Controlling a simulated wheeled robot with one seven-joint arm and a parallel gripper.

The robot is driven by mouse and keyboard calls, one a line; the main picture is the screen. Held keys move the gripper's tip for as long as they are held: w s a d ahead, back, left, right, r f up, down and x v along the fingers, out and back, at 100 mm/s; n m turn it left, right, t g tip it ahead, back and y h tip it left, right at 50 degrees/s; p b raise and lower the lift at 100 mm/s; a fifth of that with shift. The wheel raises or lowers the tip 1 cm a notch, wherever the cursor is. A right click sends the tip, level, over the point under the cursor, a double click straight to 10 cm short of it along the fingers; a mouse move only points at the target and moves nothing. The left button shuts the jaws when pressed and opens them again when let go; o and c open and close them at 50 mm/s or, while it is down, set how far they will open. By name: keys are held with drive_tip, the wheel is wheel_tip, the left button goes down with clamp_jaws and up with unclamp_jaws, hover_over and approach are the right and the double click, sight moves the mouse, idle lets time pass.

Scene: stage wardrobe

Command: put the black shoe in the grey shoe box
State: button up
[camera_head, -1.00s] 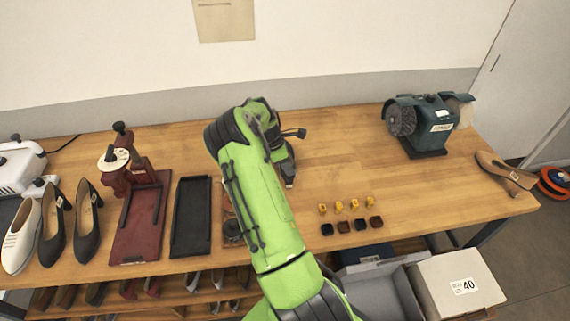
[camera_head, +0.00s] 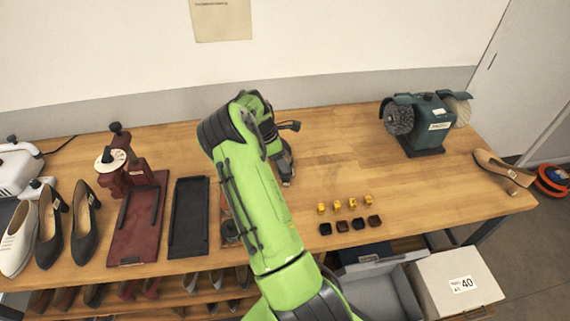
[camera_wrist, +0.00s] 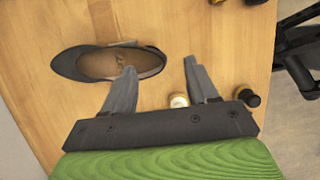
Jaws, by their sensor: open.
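In the wrist view a black shoe (camera_wrist: 72,65) with a brown insole lies on the wooden bench. My gripper (camera_wrist: 159,66) is open and empty, its fingers at the heel end of this shoe, one finger overlapping it in the picture. I cannot tell the height between them. In the head view my gripper (camera_head: 287,172) is mostly behind my green arm, and this shoe is hidden there. A grey open box (camera_head: 392,290), likely the shoe box, stands low in front of the bench, partly covered by my arm.
A pair of dark heels (camera_head: 84,228) and a white shoe (camera_head: 20,240) stand at the left. A black tray (camera_head: 189,220), small dark and yellow pieces (camera_head: 357,224), a grinder (camera_head: 425,125) and a tan shoe (camera_head: 500,168) share the bench (camera_head: 340,160). A white box (camera_head: 450,280) is beside the grey one.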

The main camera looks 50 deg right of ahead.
drive_tip(key=w+a+r+m+t+y, duration=0.1)
drive_tip(key=a+r+m, duration=0.1)
drive_tip(key=a+r, duration=0.55)
drive_tip(key=w+a+r+m+t+y, duration=0.15)
drive_tip(key=a+r, duration=0.25)
drive_tip(key=r, duration=0.6)
drive_tip(key=s+a+r+m+t, duration=0.1)
drive_tip(key=s+a+r+m, duration=0.15)
drive_tip(key=a, duration=0.35)
drive_tip(key=s+a+r+m+t, duration=0.1)
drive_tip(key=s+a+r+t, duration=0.1)
drive_tip(key=s+a+r, duration=0.25)
drive_tip(key=s+a+m+t, duration=0.3)
drive_tip(key=s+a, duration=0.9)
drive_tip(key=s, duration=0.2)
drive_tip(key=shift+s+a, duration=0.3)
drive_tip(key=shift+a, duration=0.05)
drive_tip(key=shift+s+f+m+y, duration=0.2)
drive_tip(key=shift+s+m+y, duration=0.05)
drive_tip(key=shift+m, duration=0.05)
drive_tip(key=shift+c, duration=0.5)
drive_tip(key=shift+a+f, duration=0.1)
drive_tip(key=shift+a, duration=0.05)
